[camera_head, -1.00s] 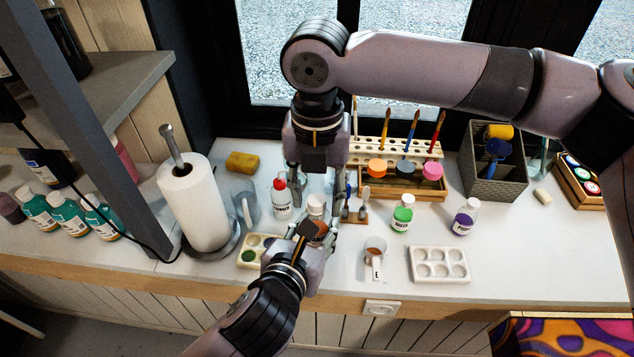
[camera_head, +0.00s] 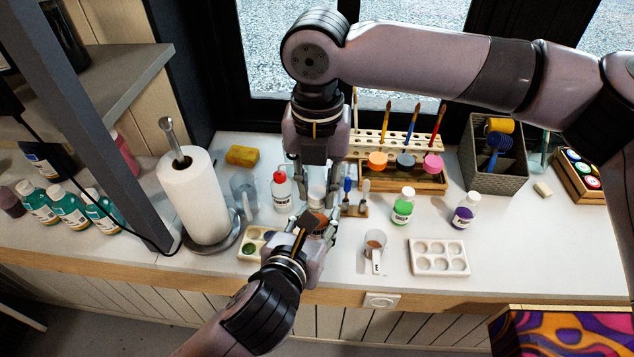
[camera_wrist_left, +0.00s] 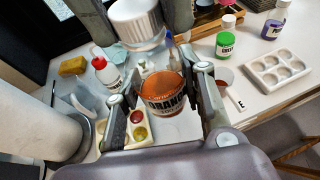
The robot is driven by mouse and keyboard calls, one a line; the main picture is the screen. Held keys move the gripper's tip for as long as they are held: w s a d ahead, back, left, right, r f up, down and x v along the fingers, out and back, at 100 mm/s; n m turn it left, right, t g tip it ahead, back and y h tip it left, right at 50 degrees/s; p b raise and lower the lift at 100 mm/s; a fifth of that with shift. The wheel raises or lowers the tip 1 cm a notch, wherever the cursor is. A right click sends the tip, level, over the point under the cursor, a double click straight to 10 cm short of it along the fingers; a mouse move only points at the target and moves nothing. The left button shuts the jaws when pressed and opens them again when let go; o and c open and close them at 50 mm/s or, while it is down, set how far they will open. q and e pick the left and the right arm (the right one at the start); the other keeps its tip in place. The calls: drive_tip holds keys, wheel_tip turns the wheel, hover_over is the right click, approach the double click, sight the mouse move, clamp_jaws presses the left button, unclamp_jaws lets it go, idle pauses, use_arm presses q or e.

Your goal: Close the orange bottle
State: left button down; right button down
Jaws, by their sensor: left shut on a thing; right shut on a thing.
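In the head view the bottle (camera_head: 317,222) is partly hidden by my left gripper (camera_head: 314,226). My right gripper (camera_head: 316,188), pointing down from above, is shut on a white ribbed cap (camera_wrist_left: 136,22). The cap is above the bottle and a little beyond it in the left wrist view, apart from its mouth. In the head view the cap (camera_head: 317,193) shows between the right fingers.
A red-capped white bottle (camera_head: 281,190) and a clear jug (camera_head: 244,190) stand to the left, near a paper towel roll (camera_head: 194,200). A palette (camera_head: 250,252) lies close to my left gripper. Green (camera_head: 403,206) and purple (camera_head: 465,211) bottles, a measuring cup (camera_head: 375,246) and a white palette (camera_head: 438,257) are to the right.

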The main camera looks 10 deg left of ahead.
drive_tip(key=m, duration=0.4)
drive_tip(key=shift+f, duration=0.1)
drive_tip(key=m, duration=1)
drive_tip(key=shift+m, duration=0.4)
drive_tip(key=m, duration=0.8)
drive_tip(key=shift+m, duration=0.4)
drive_tip(key=m, duration=0.7)
drive_tip(key=c, duration=1.3)
unclamp_jaws()
